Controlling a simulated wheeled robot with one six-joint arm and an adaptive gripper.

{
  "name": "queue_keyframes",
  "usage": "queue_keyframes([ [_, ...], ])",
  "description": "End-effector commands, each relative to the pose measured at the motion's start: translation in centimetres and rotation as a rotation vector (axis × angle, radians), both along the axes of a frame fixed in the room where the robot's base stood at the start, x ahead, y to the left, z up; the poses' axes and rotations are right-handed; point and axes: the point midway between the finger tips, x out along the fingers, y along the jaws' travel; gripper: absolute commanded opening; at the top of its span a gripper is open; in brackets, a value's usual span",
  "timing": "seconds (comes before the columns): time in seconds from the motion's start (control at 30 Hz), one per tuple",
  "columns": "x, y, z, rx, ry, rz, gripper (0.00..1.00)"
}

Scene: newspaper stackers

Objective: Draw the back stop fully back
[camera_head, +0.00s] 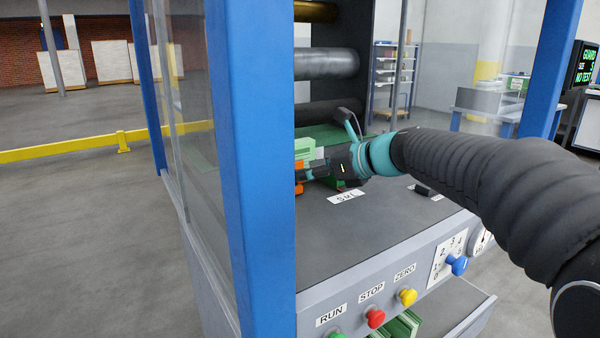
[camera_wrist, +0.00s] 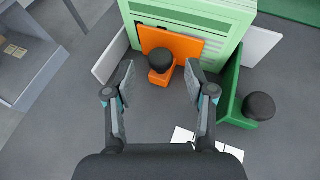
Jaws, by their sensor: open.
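In the wrist view, an upright orange plate (camera_wrist: 190,45) with an orange foot and a round black knob (camera_wrist: 160,60) stands against a pale green stack (camera_wrist: 225,18). A green plate (camera_wrist: 229,85) with another black knob (camera_wrist: 259,106) stands to its right. Neither plate is labelled as the back stop. My gripper (camera_wrist: 159,80) is open, its fingers apart on either side of the orange foot and slightly short of the knob. No contact shows. In the head view, my gripper (camera_head: 305,172) is low over the deck, and a blue post hides part of that area.
White side plates (camera_wrist: 112,55) flank the stack. An SML label (camera_head: 346,197) lies on the grey deck (camera_head: 375,235). A blue post (camera_head: 250,170) stands left of my arm. Buttons and a blue dial (camera_head: 457,265) line the front panel. Rollers (camera_head: 326,64) are above.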

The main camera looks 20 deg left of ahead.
Motion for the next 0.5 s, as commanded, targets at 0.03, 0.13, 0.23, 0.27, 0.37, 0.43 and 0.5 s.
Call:
queue_keyframes([
  [0.03,0.2,0.8,-0.4,-0.001,0.001,0.002,0.55],
  [0.13,0.6,1.7,-0.8,0.0,0.0,0.0,0.55],
  [0.23,0.9,2.4,-1.1,0.0,0.0,-0.001,0.55],
  [0.27,0.9,2.6,-1.1,0.0,0.0,-0.001,0.55],
  [0.37,1.0,2.8,-1.3,0.0,-0.001,-0.002,0.55],
  [0.43,1.1,2.9,-1.3,0.0,-0.001,-0.003,0.55],
  [0.5,1.1,2.9,-1.3,0.0,-0.001,-0.003,0.55],
])
